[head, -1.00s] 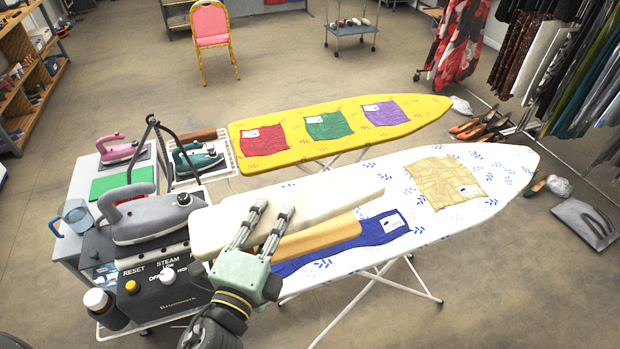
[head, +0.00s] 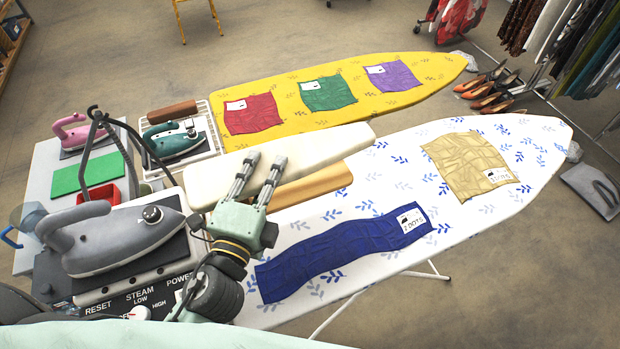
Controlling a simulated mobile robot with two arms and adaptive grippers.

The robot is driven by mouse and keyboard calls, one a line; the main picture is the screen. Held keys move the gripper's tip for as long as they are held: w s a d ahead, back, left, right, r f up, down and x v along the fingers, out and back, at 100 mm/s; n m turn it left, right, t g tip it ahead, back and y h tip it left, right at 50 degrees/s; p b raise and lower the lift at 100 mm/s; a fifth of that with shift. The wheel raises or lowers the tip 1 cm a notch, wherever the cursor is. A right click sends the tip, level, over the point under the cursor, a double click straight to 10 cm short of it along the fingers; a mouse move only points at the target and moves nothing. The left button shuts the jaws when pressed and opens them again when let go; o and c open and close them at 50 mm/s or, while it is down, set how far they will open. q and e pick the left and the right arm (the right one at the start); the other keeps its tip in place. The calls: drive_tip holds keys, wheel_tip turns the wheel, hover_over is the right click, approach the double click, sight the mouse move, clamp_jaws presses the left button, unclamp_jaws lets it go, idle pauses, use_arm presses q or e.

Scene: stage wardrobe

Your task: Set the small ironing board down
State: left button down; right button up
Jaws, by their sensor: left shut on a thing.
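The small ironing board (head: 325,152) has a long cream padded top with a tan lower part (head: 312,186) beneath it. My left gripper (head: 265,165) is shut on the small ironing board near its left half. The board is over the left far side of the large white ironing board (head: 385,258) with blue leaf print, close to the yellow ironing board (head: 440,68). I cannot tell whether its lower part touches the white board. My right gripper is not in view.
A dark blue cloth (head: 345,258) and a tan cloth (head: 468,165) lie on the white board. Red (head: 252,114), green (head: 327,93) and purple (head: 392,76) cloths lie on the yellow board. A grey steam iron (head: 110,238) stands at left. The white board's middle is bare.

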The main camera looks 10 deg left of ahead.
use_arm(q)
drive_tip(key=w, duration=0.1)
drive_tip(key=w+d+f, duration=0.1)
drive_tip(key=w, duration=0.1)
drive_tip(key=shift+d+f, duration=0.2)
drive_tip(key=shift+f, duration=0.05)
drive_tip(key=w+d+f, duration=0.1)
drive_tip(key=w, duration=0.1)
drive_tip(key=w+d+f, duration=0.1)
drive_tip(key=w+f, duration=0.1)
drive_tip(key=w+d+f, duration=0.2)
drive_tip(key=w, duration=0.1)
drive_tip(key=shift+b, duration=0.3)
drive_tip(key=shift+w+f, duration=0.15)
drive_tip(key=shift+f, duration=0.1)
wheel_tip(320, 180, down, 3)
drive_tip(key=b, duration=0.2)
drive_tip(key=shift+f+b, duration=0.15)
drive_tip(key=shift+b, duration=0.2)
drive_tip(key=shift+f, duration=0.15)
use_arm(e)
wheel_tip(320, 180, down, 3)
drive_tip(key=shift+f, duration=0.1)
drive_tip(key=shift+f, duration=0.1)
